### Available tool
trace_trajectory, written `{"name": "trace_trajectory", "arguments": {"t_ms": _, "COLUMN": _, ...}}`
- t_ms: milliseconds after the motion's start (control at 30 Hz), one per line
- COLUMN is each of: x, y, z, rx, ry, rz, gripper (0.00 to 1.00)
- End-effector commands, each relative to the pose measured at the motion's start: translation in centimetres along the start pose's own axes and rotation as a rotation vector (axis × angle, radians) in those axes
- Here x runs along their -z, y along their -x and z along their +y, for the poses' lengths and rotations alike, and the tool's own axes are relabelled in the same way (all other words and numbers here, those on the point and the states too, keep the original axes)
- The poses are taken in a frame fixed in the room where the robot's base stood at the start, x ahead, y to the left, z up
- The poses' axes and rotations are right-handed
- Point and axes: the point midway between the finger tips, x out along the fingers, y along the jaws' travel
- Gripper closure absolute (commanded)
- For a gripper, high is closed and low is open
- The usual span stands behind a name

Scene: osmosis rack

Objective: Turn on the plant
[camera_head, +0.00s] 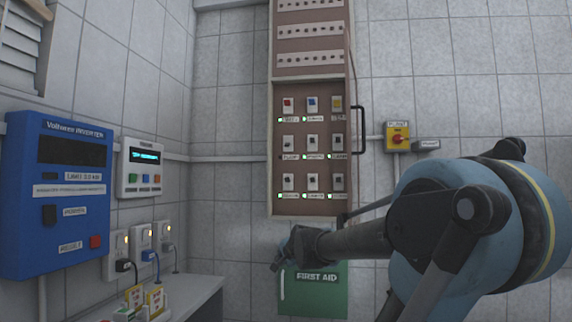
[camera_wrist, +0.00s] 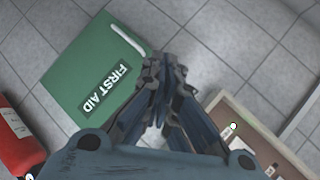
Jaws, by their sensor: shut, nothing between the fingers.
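A yellow switch box (camera_head: 398,137) with a red knob is on the tiled wall, right of the tall breaker panel in the head view. The small label above it seems to read PLANT. My gripper (camera_head: 278,262) is in front of the first aid box, below the breaker panel, and well down and left of the yellow box. In the wrist view my gripper (camera_wrist: 163,75) has its fingers together with nothing between them. The yellow box does not show in the wrist view. The knob's exact setting is too small to read.
The breaker panel (camera_head: 273,150) has rows of switches, several green lights and a black handle on its right. A green first aid box (camera_head: 330,300) hangs below. A blue inverter (camera_head: 68,252) and small white meter (camera_head: 140,186) are left. A red extinguisher (camera_wrist: 18,140) shows in the wrist view.

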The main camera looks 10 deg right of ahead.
Motion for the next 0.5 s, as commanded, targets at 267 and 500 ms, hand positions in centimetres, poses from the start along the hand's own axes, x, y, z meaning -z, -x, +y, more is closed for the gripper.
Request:
{"name": "trace_trajectory", "arguments": {"t_ms": 267, "x": 8.4, "y": -3.4, "z": -17.7, "rx": 0.495, "ry": -0.663, "rz": 0.096, "gripper": 1.0}}
{"name": "trace_trajectory", "arguments": {"t_ms": 500, "x": 15.2, "y": -3.2, "z": -28.6, "rx": 0.965, "ry": -1.193, "rz": -0.011, "gripper": 1.0}}
